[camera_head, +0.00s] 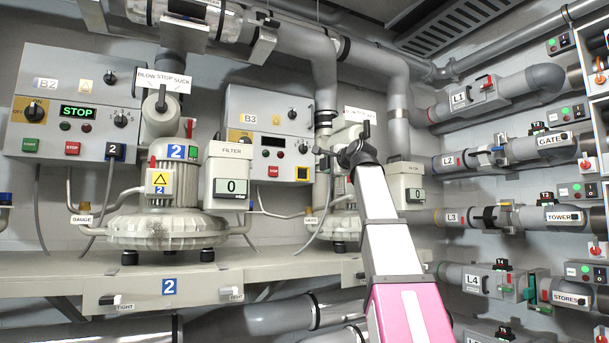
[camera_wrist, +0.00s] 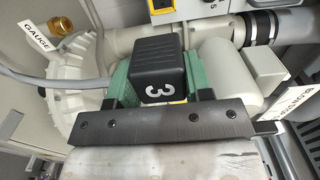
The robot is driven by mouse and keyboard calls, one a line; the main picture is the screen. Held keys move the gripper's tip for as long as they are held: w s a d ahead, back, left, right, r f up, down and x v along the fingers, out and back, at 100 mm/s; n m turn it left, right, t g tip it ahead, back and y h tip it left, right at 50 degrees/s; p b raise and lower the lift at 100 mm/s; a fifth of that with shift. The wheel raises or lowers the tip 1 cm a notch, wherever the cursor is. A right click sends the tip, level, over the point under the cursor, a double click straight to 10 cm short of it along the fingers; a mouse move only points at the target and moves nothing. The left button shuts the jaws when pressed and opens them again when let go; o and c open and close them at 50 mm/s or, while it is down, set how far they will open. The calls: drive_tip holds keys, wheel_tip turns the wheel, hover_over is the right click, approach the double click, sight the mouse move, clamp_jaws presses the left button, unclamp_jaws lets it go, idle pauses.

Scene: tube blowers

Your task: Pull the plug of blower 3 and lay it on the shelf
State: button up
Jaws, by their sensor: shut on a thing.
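In the wrist view a black plug (camera_wrist: 157,65) marked 3 sits between the green finger pads of my gripper (camera_wrist: 160,88), which is shut on it. A grey cable (camera_wrist: 50,80) runs in from the left towards the plug. In the head view my gripper (camera_head: 350,152) is up in front of blower 3 (camera_head: 345,190) and hides part of it. The plug is too small to make out there. The B3 panel (camera_head: 262,122) has a yellow-framed socket (camera_head: 302,173) with no plug seen in it. The grey shelf (camera_head: 250,262) runs below the blowers.
Blower 2 (camera_head: 160,190) stands on the shelf at left, with plug 2 (camera_head: 115,152) in the B2 panel (camera_head: 75,110). Filter boxes (camera_head: 228,170) and (camera_head: 405,184) flank blower 3. Labelled pipes and valves fill the right wall. The shelf's front strip looks mostly clear.

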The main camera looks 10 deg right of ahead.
drive_tip(key=s+a, duration=0.3)
drive_tip(key=a, duration=0.7)
drive_tip(key=shift+s, duration=0.15)
idle(0.8)
drive_tip(key=shift+f, duration=12.7)
drive_tip(key=shift+f, duration=0.45)
